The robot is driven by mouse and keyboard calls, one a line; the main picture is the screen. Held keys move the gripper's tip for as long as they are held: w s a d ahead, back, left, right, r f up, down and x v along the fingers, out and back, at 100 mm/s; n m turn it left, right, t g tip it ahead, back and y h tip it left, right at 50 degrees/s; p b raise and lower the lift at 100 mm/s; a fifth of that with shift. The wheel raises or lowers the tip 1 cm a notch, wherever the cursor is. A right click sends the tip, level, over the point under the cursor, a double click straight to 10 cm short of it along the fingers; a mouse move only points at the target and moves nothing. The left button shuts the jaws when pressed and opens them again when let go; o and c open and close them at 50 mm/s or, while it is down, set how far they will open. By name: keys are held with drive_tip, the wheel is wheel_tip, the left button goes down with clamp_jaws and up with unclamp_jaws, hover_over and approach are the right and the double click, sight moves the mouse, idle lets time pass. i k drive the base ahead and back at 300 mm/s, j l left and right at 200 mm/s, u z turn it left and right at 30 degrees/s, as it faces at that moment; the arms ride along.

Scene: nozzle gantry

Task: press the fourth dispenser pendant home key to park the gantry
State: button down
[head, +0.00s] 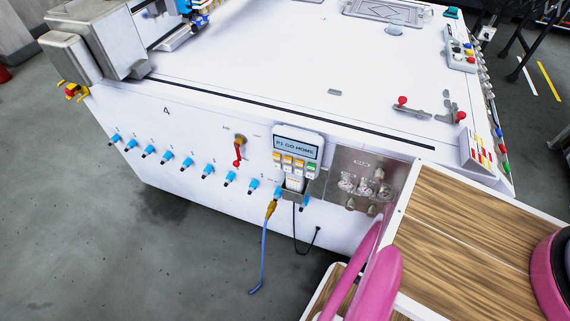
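The pendant (297,152) is a white handheld box held upright at the front panel of the white dispenser machine (250,95), which carries a "4" on its left front. Its dark-framed screen (295,144) appears to read "P1 GO HOME". Below the screen are small orange and pale keys (287,161) and a green key (311,168) at the lower right. The key labels are too small to read. No finger touches the pendant. Pink rounded parts at the lower middle look like my own arm; I cannot make out my gripper's fingertips.
Blue-collared fittings (189,162) line the front, with a red-handled lever (238,153) above. A blue hose (264,250) and a black cable hang below the pendant. A steel gauge panel (364,183) is to its right. Red-knobbed clamps (403,102) stand on top. Floor at left is clear.

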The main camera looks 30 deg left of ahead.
sight(311, 166)
drive_tip(key=u, duration=1.6)
drive_tip(key=k+l+u, duration=0.3)
drive_tip(key=l, duration=0.15)
